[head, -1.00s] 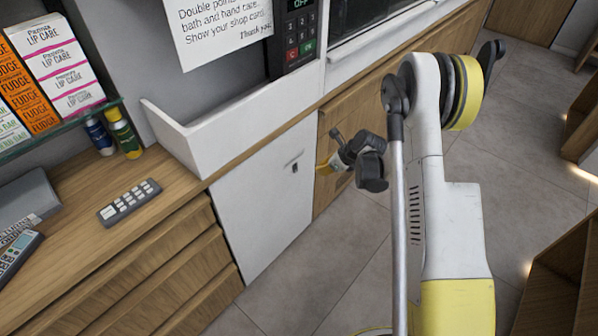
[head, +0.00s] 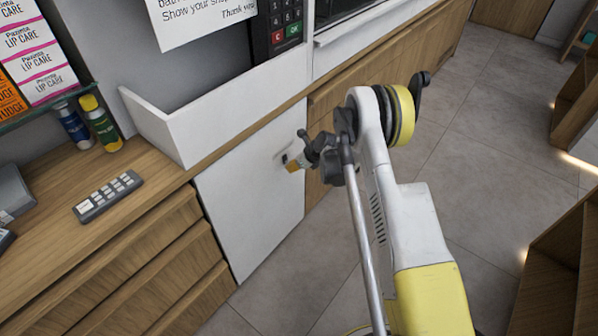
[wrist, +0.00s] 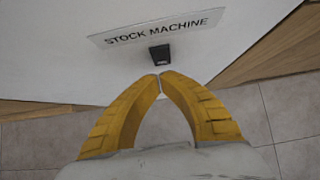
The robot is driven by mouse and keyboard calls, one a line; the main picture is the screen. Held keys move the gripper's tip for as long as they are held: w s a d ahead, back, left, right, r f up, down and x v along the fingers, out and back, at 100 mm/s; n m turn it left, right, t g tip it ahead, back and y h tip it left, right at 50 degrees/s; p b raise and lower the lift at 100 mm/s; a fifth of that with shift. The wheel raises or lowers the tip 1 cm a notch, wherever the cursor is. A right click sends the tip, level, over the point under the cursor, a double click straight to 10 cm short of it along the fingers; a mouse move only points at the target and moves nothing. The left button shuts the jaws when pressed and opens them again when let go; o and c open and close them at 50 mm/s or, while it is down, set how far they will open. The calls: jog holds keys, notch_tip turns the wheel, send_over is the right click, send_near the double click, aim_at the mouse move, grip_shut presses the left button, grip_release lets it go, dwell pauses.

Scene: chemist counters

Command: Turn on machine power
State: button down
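A small black switch (wrist: 159,54) sits on a white panel (wrist: 50,50) under a label plate (wrist: 160,28) reading "STOCK MACHINE". In the head view, the switch (head: 284,158) is a small dark spot on the white cabinet front (head: 250,205). My gripper (wrist: 161,76) has yellow fingers whose tips meet with nothing between them. The tips appear just below the switch in the wrist view; I cannot tell whether they touch it. In the head view, my gripper (head: 291,165) is close to the panel, beside the switch.
A keypad (head: 280,25) is on the wall above; its display is outside the head view. Wooden shelving (head: 560,250) is at right. Grey floor lies clear between.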

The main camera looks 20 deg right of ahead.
jog(key=shift+w+a, duration=0.2)
jog(key=shift+w, duration=0.1)
jog(key=shift+w+a+f, duration=0.3)
jog(key=shift+w+f, duration=0.1)
jog(key=shift+w, duration=0.05)
jog(key=shift+r, duration=0.15)
